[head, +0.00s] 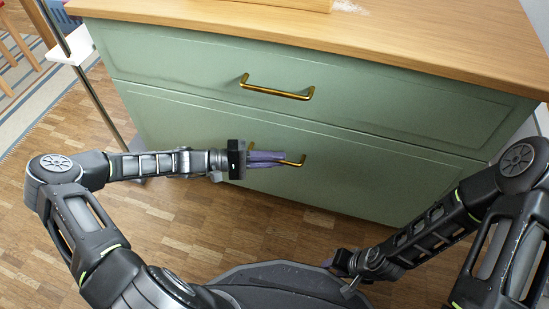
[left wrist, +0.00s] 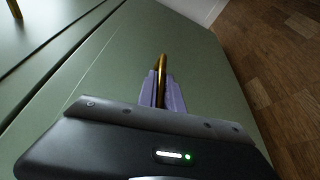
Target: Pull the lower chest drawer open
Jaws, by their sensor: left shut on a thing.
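The green chest has two drawers, one above the other. The lower drawer (head: 370,180) looks flush with the chest front. Its brass handle (head: 299,161) is partly hidden by my left gripper (head: 280,157). My left gripper is shut on this handle, near its middle. In the left wrist view, the brass handle (left wrist: 162,66) runs between the purple fingers of my left gripper (left wrist: 163,88), in front of the green drawer face. My right arm hangs low at the right in the head view, and the fingers of its gripper are not clearly visible.
The upper drawer (head: 200,65) is shut and has its own brass handle (head: 277,88). The wooden top (head: 400,30) overhangs the front. A thin metal pole (head: 100,95) stands left of the chest. The parquet floor (head: 190,215) before the chest is clear.

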